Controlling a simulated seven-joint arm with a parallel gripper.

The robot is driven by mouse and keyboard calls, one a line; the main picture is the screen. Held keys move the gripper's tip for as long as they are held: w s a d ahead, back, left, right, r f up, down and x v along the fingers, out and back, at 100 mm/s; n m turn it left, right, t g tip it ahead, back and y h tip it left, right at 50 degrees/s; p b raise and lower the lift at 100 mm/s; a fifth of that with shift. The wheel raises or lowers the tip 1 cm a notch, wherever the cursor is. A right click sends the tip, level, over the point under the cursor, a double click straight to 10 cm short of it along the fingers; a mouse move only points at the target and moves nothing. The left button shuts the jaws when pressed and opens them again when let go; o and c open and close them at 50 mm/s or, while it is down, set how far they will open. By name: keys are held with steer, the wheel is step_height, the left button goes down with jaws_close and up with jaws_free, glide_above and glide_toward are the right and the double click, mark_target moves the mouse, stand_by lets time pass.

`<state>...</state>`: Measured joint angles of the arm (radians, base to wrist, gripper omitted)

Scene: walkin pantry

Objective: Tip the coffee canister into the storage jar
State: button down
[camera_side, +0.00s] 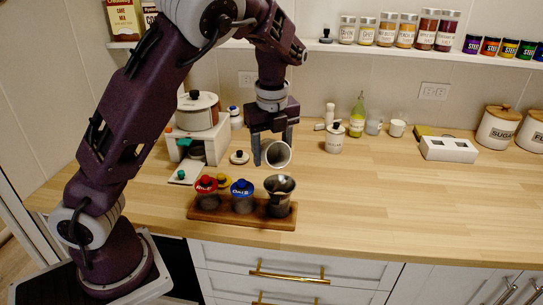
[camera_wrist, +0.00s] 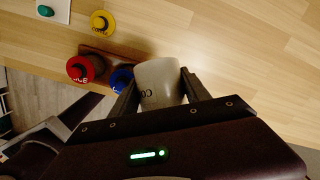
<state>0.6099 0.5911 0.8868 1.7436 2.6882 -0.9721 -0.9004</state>
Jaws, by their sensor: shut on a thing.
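The coffee canister (camera_side: 279,154) is a pale grey cylinder, tilted on its side with its open mouth showing in the side view. My gripper (camera_side: 272,149) is shut on it, one finger on each side, above the counter. In the wrist view the canister (camera_wrist: 158,82) sits between the fingers (camera_wrist: 160,92), with part of its lettering visible. The storage jar (camera_side: 280,206) appears to be the open grey jar at the right end of a wooden tray. It stands upright, below the canister in the side view, and is hidden in the wrist view. I cannot tell whether anything is pouring.
A loose lid (camera_side: 239,157) lies left of my gripper. A pot (camera_side: 198,111) stands behind left.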

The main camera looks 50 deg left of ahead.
step_height(320, 180, up, 5)
steer(key=shift+f, duration=0.15)
steer(key=shift+a+f+h, duration=0.15)
steer(key=shift+f+h, duration=0.25)
steer(key=shift+f, duration=0.1)
steer(key=shift+f+g+h, duration=0.2)
steer(key=shift+g+h, duration=0.2)
steer(key=shift+h, duration=0.2)
steer(key=shift+r+h, duration=0.4)
steer(key=shift+h, duration=0.3)
steer(key=x, duration=0.2)
steer(key=a+x, duration=0.1)
steer(key=x, duration=0.1)
steer(key=shift+d+f, duration=0.2)
steer(key=shift+f, duration=0.1)
steer(key=shift+f+h, duration=0.25)
steer(key=shift+h, duration=0.15)
steer(key=h, duration=0.3)
steer(key=shift+f+g, duration=0.1)
steer(key=shift+g, duration=0.3)
steer(key=h, duration=0.2)
steer(key=d+g+h, duration=0.1)
steer(key=h, duration=0.1)
steer(key=d+h, duration=0.1)
steer(key=h, duration=0.1)
steer(key=shift+s+d+f+g, duration=0.15)
steer(key=shift+s+f+g, duration=0.15)
steer(key=shift+f, duration=0.1)
